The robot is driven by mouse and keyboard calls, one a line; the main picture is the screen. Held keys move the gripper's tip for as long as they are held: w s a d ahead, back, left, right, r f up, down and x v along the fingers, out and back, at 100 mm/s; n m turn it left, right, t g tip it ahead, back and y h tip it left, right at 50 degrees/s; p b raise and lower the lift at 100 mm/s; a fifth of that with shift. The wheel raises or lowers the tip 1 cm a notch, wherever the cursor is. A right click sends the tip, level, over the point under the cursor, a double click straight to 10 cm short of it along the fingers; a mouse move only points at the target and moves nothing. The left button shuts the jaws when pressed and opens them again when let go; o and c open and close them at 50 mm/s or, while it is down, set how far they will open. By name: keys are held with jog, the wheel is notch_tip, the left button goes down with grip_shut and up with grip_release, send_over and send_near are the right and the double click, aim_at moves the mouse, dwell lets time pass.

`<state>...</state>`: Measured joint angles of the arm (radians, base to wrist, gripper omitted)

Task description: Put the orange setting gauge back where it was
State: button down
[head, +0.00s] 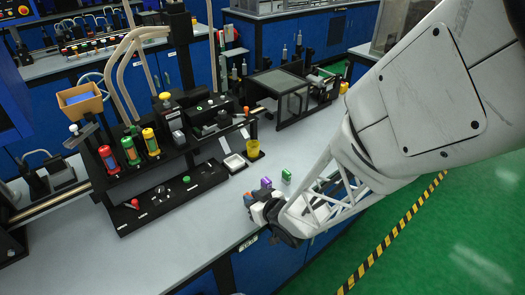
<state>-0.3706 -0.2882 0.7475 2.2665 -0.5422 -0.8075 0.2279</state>
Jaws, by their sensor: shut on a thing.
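A small purple block (266,183) stands just behind my gripper, and a small green block (287,174) stands behind and to the right. Whether the held thing touches the bench cannot be told.
A yellow cup (253,153) and a white tray (234,163) stand behind my gripper. A black rack (150,165) with red, green and yellow cylinders is to the left. A black-framed clear box (292,100) stands at the back. The grey bench top (190,235) at front left is clear.

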jog(key=shift+f, duration=0.15)
jog(key=c, duration=1)
grip_release()
jog(key=shift+c, duration=0.2)
jog(key=shift+d+r, duration=0.1)
jog(key=shift+r, duration=0.15)
jog(key=shift+v, duration=0.95)
jog(key=v, duration=1)
